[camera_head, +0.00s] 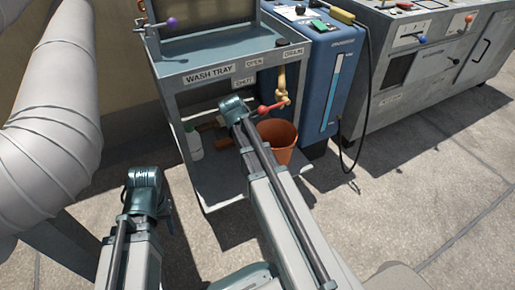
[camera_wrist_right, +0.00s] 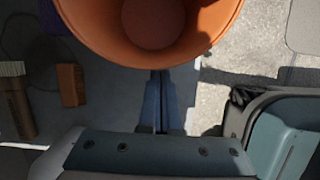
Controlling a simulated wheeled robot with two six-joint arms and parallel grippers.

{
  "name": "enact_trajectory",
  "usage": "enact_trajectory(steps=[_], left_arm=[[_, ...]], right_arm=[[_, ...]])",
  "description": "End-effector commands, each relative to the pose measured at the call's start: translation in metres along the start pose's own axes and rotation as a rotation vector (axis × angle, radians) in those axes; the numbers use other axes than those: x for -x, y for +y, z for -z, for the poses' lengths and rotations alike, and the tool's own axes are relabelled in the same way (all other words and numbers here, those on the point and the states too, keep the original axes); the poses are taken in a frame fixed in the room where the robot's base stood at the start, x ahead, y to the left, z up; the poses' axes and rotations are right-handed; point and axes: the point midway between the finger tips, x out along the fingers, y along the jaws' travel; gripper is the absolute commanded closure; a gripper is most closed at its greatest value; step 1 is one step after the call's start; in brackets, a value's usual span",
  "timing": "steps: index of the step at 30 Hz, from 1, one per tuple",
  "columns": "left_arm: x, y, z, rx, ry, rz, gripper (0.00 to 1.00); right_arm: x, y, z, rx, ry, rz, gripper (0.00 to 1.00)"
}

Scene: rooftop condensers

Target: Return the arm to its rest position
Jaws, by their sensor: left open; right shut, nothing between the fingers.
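My left arm stands at the lower left of the head view. Its gripper (camera_head: 167,208) shows only in small part beside the teal joint, low over the paving, with nothing seen in it. My right arm reaches up the middle of the head view to the wash tray stand and hides its own gripper there. In the right wrist view my right gripper (camera_wrist_right: 160,85) has its dark blue fingers together with nothing between them. The fingertips meet the near edge of the orange bucket (camera_wrist_right: 215,25) in the picture; I cannot tell whether they touch it.
The bucket (camera_head: 284,153) stands on the lower shelf of the wash tray stand (camera_head: 190,75), below a red-handled tap (camera_head: 273,107). A white bottle (camera_head: 194,143) is left of it. A blue unit (camera_head: 341,85) and a grey cabinet (camera_head: 410,85) stand right. A thick pipe (camera_head: 55,150) is left.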

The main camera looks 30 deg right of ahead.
Motion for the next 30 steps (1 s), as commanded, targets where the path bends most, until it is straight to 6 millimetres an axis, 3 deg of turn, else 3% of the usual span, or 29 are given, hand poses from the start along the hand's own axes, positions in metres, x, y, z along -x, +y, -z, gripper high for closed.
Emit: enact_trajectory(steps=[1, 6, 18, 24, 30], left_arm=[[0.014, -0.001, -0.001, 0.0, -0.001, 0.0, 0.5], [0.026, -0.003, -0.002, 0.0, -0.002, 0.0, 0.5], [0.029, -0.003, -0.002, 0.0, -0.002, 0.0, 0.5], [0.068, -0.007, -0.004, -0.005, -0.003, 0.0, 0.5], [0.094, -0.009, -0.005, -0.01, -0.003, 0.001, 0.5]], right_arm=[[0.015, 0.0, -0.001, 0.001, 0.0, 0.0, 1.0], [0.028, 0.0, 0.003, 0.0, 0.0, 0.0, 1.0], [0.032, 0.0, 0.004, -0.002, 0.0, 0.0, 1.0], [0.069, 0.0, -0.007, -0.001, 0.0, 0.0, 1.0], [0.094, 0.0, -0.015, -0.001, 0.0, 0.0, 1.0]])
